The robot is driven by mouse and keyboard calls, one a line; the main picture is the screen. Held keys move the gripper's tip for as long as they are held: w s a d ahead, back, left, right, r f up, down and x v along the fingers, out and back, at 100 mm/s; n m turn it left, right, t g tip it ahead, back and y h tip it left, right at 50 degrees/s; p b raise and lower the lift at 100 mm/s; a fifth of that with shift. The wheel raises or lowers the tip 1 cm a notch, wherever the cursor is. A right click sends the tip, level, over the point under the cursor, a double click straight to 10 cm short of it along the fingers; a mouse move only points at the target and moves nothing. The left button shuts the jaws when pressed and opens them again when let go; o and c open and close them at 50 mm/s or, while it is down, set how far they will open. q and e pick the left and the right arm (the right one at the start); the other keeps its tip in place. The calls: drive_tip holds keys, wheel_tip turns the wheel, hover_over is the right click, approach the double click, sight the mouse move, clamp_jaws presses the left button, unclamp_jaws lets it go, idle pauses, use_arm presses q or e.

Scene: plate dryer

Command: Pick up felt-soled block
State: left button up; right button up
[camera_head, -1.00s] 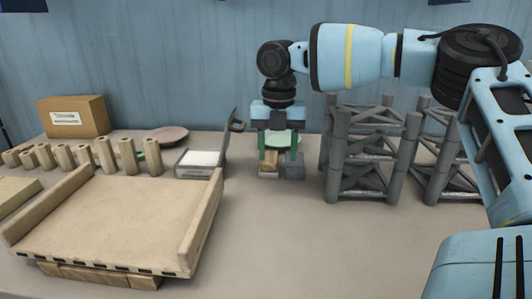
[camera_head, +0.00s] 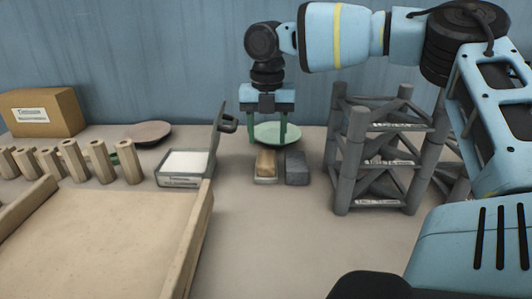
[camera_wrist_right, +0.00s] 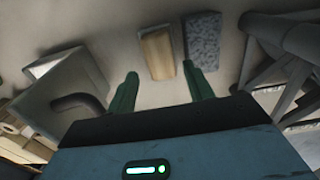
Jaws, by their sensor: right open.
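The felt-soled block (camera_head: 265,163) looks like the small wooden block with a pale sole, standing on the table. It also shows in the right wrist view (camera_wrist_right: 157,54). A speckled grey block (camera_head: 297,168) stands close to its right, and also shows in the wrist view (camera_wrist_right: 203,40). My right gripper (camera_head: 267,141) is open and empty, fingers pointing down. In the head view its fingertips appear just above and behind the wooden block, one toward each side. In the wrist view the block lies beyond and between the green fingertips (camera_wrist_right: 160,72). My left gripper is out of view.
A green plate (camera_head: 277,134) lies behind the blocks. A grey bin with white contents (camera_head: 187,165) and an upright handled panel stands left. A grey lattice rack (camera_head: 345,160) stands right. A wooden tray (camera_head: 110,245) fills the front left. The front middle table is clear.

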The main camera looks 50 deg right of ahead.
sight(266, 157)
drive_tip(key=shift+f, duration=0.8)
wheel_tip(266, 157, down, 4)
drive_tip(key=shift+s+a+f+b, duration=0.1)
drive_tip(key=shift+a+b, duration=0.05)
drive_tip(key=shift+b, duration=0.45)
drive_tip(key=shift+f, duration=0.5)
drive_tip(key=shift+c, duration=0.4)
drive_tip(key=c, duration=0.7)
